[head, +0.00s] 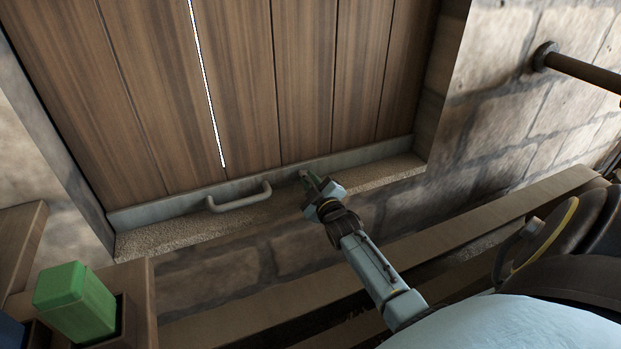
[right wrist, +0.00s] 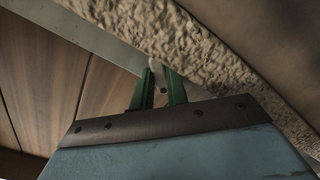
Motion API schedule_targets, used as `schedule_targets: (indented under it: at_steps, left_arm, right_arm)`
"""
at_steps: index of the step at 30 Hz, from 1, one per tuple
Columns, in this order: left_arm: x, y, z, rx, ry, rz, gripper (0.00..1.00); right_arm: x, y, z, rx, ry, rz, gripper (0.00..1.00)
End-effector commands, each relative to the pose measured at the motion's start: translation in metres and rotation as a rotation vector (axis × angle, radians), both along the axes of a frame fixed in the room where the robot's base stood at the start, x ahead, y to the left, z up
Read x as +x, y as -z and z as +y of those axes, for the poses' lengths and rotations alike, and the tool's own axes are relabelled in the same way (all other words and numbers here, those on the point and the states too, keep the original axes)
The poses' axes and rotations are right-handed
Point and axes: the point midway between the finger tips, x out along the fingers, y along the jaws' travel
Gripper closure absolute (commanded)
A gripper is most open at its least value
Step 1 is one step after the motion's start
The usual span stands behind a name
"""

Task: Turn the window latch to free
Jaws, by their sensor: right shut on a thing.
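The window (head: 235,90) is closed off by brown vertical wooden planks, with a grey rail (head: 340,158) along its bottom edge. A grey bar handle (head: 240,198) is fixed to this rail. My right gripper (head: 308,180) is at the rail, to the right of the handle. Its green fingers show in the right wrist view (right wrist: 161,85) and are shut on the window latch. Only a small pale grey end of the latch (right wrist: 153,65) shows at the fingertips; the fingers hide most of it, so its angle cannot be told. My left gripper is not in view.
A rough stone sill (head: 190,232) runs just below the rail, close under my right gripper. A wooden box (head: 135,290) with a green block (head: 75,300) stands at lower left. A dark pipe (head: 585,72) sticks out of the stone wall at upper right. A wooden beam (head: 470,232) runs below the sill.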

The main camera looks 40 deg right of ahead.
Motion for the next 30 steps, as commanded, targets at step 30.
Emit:
schedule_targets:
  at_steps: [30]
  left_arm:
    - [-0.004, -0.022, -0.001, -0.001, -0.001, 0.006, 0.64]
  right_arm:
    - [0.0, 0.001, 0.0, 0.727, 0.001, -0.229, 1.0]
